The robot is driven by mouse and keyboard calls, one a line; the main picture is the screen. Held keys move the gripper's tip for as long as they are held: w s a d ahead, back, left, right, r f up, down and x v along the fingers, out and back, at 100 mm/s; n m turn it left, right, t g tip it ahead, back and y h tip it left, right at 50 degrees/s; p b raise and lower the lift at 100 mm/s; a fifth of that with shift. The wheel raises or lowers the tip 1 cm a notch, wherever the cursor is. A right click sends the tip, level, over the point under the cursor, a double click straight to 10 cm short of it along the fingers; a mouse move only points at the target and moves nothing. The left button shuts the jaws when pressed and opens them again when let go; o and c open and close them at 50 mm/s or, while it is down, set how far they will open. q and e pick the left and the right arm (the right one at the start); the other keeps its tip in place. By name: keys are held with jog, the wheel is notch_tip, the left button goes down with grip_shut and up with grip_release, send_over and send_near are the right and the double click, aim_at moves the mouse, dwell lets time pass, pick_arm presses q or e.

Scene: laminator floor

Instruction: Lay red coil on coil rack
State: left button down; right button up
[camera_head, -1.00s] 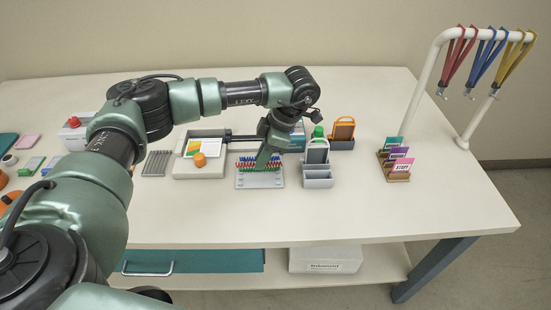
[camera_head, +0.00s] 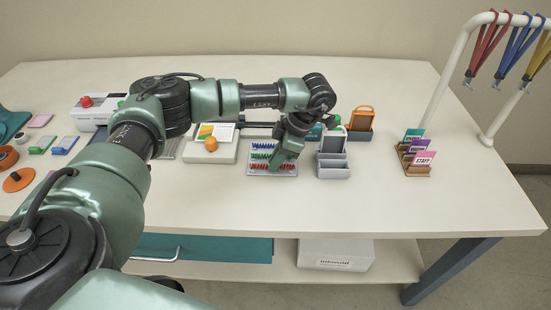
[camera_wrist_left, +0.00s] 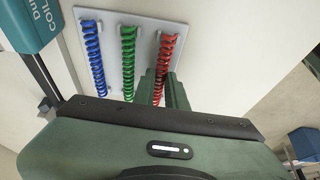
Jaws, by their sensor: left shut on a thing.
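The coil rack (camera_head: 272,173) is a pale grey plate on the table; it also shows in the left wrist view (camera_wrist_left: 111,38). A blue coil (camera_wrist_left: 93,58) and a green coil (camera_wrist_left: 127,58) lie along it side by side. The red coil (camera_head: 260,166) is at the rack's near side, beside and roughly parallel to the green one; it also shows in the left wrist view (camera_wrist_left: 172,48). My left gripper (camera_head: 281,163) is shut on the red coil toward one end, and its fingers hide part of it. Whether the coil touches the rack I cannot tell. My right gripper is out of view.
A card stand (camera_head: 418,165) and a white rail with lanyards (camera_head: 485,50) are further right. The table's front is clear.

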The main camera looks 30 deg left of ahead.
pick_arm(q)
jog(key=c, duration=1.4)
grip_release()
jog(key=shift+o, duration=0.2)
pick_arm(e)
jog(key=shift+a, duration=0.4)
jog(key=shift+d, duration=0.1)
